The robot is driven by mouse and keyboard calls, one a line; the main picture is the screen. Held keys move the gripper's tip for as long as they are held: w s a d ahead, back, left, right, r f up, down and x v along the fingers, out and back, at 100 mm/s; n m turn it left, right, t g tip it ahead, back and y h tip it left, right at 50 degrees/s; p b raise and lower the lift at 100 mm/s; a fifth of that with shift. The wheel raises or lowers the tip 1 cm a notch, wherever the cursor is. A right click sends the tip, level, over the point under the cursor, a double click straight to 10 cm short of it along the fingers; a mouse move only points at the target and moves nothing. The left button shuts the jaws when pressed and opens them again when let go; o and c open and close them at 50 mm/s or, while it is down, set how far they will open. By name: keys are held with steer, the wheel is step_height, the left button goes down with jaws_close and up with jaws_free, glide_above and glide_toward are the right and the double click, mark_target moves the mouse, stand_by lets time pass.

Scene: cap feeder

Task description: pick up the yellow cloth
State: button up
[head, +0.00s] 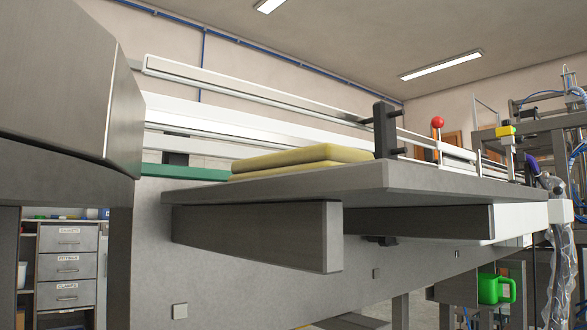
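The yellow cloth (298,160) lies folded in layers on a grey metal shelf (300,185) that juts out from the machine side. It lies flat toward the back of the shelf, left of a dark upright block. I see it from a low angle, so its top surface is mostly hidden.
A dark upright block (385,130) with short pegs stands right of the cloth. A red-knobbed lever (438,123) is further right. White rails (250,122) run behind. A large grey housing (70,85) fills the left. A green jug (493,289) hangs lower right.

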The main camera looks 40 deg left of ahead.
steer(key=o, duration=1.9)
steer(key=shift+o, duration=0.2)
